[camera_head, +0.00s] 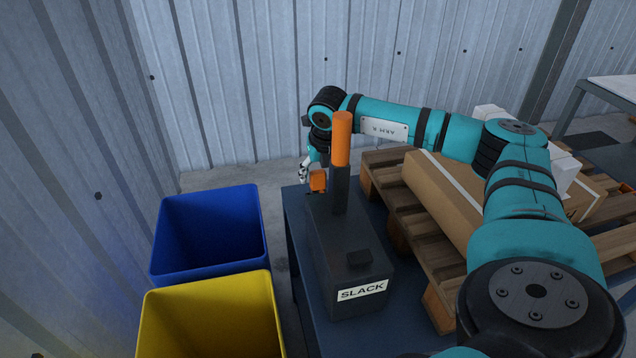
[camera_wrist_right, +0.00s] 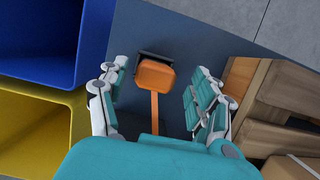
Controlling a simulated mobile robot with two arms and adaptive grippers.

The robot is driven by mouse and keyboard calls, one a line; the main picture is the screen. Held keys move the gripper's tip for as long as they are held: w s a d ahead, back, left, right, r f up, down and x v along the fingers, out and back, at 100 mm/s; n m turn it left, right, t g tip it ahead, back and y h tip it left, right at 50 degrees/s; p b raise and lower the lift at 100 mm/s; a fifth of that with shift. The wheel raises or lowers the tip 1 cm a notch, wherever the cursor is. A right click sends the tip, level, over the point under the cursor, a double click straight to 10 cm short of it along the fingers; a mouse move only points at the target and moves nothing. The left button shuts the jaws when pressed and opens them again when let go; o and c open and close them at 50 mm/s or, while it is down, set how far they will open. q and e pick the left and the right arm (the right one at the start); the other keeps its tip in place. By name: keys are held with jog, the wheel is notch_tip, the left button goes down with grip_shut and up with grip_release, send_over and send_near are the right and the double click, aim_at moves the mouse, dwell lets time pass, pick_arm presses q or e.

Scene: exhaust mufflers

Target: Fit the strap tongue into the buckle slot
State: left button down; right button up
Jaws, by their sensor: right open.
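An orange block (camera_wrist_right: 155,75) lies at the top end of a thin orange strap (camera_wrist_right: 154,112) in the right wrist view; it looks like the strap tongue. A black piece (camera_wrist_right: 155,56), perhaps the buckle, shows right at its far edge; I cannot tell whether the tongue is in a slot. My right gripper (camera_wrist_right: 159,78) is open, its fingers on either side of the orange block, with gaps to both. In the head view the gripper (camera_head: 306,170) is small and partly hidden beside the orange block (camera_head: 317,181). My left gripper is not in view.
A black box (camera_head: 345,255) labelled SLACK, with an upright orange-topped lever (camera_head: 342,138), stands on the dark blue table (camera_head: 300,240). A blue bin (camera_head: 165,235) and a yellow bin (camera_head: 150,320) stand left. A wooden pallet (camera_head: 400,225) carrying a cardboard box (camera_head: 440,195) is right.

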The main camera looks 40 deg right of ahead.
aim_at(317, 182)
jog(key=x, duration=0.4)
jog(key=shift+w+a+f+b, duration=0.1)
jog(key=shift+w+a+b, duration=0.05)
jog(key=shift+w+b, duration=0.2)
jog(key=c, duration=1.3)
